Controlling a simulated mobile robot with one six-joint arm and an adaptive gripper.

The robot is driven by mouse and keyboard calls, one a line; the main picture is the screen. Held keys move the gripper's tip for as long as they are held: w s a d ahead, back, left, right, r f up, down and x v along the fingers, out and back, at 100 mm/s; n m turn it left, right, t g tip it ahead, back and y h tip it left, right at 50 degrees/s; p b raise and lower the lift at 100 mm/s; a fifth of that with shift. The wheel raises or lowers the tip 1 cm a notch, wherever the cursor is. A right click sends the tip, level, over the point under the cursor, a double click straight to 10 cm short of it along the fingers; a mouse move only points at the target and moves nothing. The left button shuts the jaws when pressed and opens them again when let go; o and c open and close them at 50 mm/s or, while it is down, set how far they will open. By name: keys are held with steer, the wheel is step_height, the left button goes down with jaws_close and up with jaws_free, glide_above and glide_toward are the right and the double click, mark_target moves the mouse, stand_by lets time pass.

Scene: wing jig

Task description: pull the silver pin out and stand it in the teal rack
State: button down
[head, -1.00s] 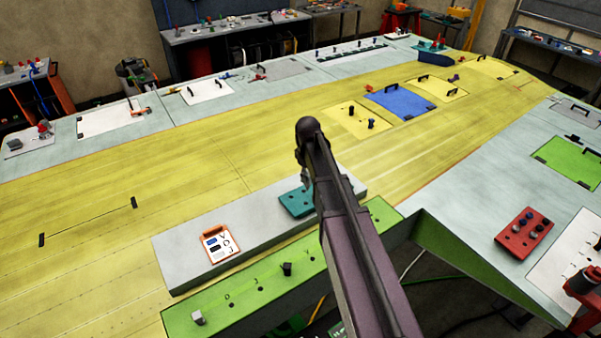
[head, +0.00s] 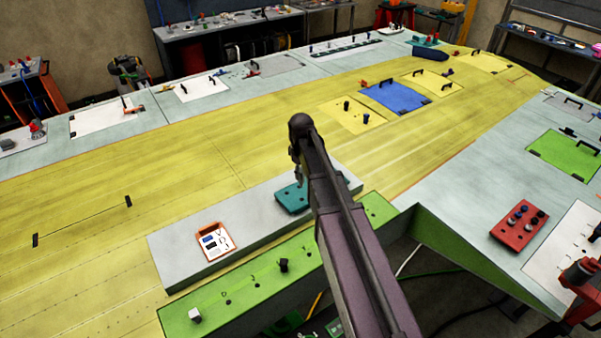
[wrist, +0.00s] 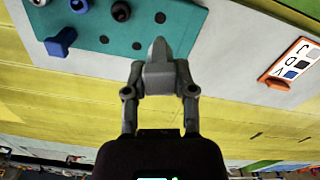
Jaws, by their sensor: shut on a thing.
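The teal rack (head: 291,199) sits on the grey block, partly hidden behind my arm in the head view. In the wrist view the rack (wrist: 178,22) shows several empty dark holes. A blue-handled piece (wrist: 60,42) and a dark round-headed piece (wrist: 121,10) stand in it. My gripper (wrist: 160,77) is shut on a grey piece, seemingly the silver pin (wrist: 159,48), which is mostly covered by the fingertips. In the head view my gripper (head: 299,172) is small and hangs just over the rack's left part. Whether the pin touches the rack I cannot tell.
An orange-framed card (head: 215,241) lies left of the rack on the grey block. The green rail (head: 240,296) in front carries a light grey cube-headed piece (head: 195,315) and a black one (head: 284,265). A red block with knobs (head: 519,225) is far right.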

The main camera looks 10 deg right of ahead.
mark_target(301, 186)
steer(key=shift+f+b, duration=2.8)
steer(key=shift+f, duration=0.15)
steer(key=shift+f, duration=0.2)
steer(key=shift+f+b, duration=1.05)
steer(key=shift+b, duration=0.2)
steer(key=shift+f, duration=0.2)
steer(key=shift+c, duration=1.8)
jaws_free()
steer(key=shift+r, duration=0.15)
